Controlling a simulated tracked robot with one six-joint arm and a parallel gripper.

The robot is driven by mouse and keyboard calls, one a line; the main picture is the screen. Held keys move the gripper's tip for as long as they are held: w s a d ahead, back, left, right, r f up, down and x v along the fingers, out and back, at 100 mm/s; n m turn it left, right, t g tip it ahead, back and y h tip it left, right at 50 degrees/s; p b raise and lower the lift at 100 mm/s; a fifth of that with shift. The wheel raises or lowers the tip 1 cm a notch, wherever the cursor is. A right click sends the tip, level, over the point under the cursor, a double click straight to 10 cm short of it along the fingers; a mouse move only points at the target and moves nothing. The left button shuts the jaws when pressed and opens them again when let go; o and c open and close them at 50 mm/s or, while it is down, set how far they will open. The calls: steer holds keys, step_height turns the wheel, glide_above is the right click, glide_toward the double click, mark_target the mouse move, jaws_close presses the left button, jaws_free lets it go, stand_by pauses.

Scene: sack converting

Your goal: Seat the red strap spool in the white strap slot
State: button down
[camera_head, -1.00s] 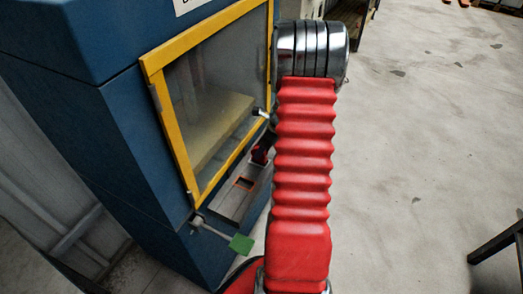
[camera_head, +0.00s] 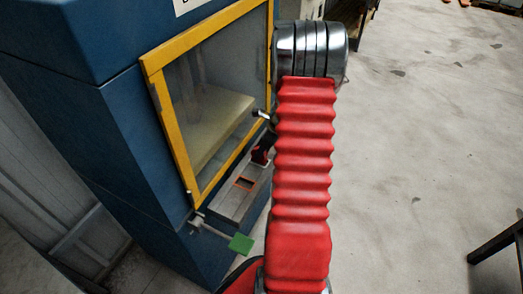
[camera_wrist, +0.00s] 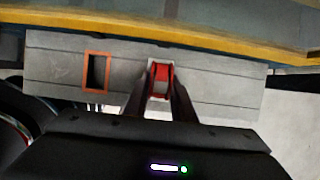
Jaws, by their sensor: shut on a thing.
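The red strap spool (camera_wrist: 162,75) is between the two dark fingers of my gripper (camera_wrist: 161,85), which is shut on it. The white strap slot (camera_wrist: 153,62) shows as a pale rim around the spool, partly covered by the spool and fingers. The spool is lined up over or in this slot; I cannot tell how deep it sits. In the head view the spool (camera_head: 260,156) is small and low at the grey ledge, partly hidden by my arm.
An orange-rimmed empty slot (camera_wrist: 97,71) lies left of the spool on the grey ledge (camera_wrist: 220,88). A yellow-framed window (camera_head: 183,155) of the blue machine (camera_head: 120,120) rises behind. A green paddle (camera_head: 241,243) sticks out in front. Open floor lies to the right.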

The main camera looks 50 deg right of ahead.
steer(key=shift+f, duration=1.3)
steer(key=c, duration=1.4)
jaws_free()
steer(key=v, duration=1.3)
steer(key=shift+r, duration=0.3)
steer(key=shift+s, duration=0.1)
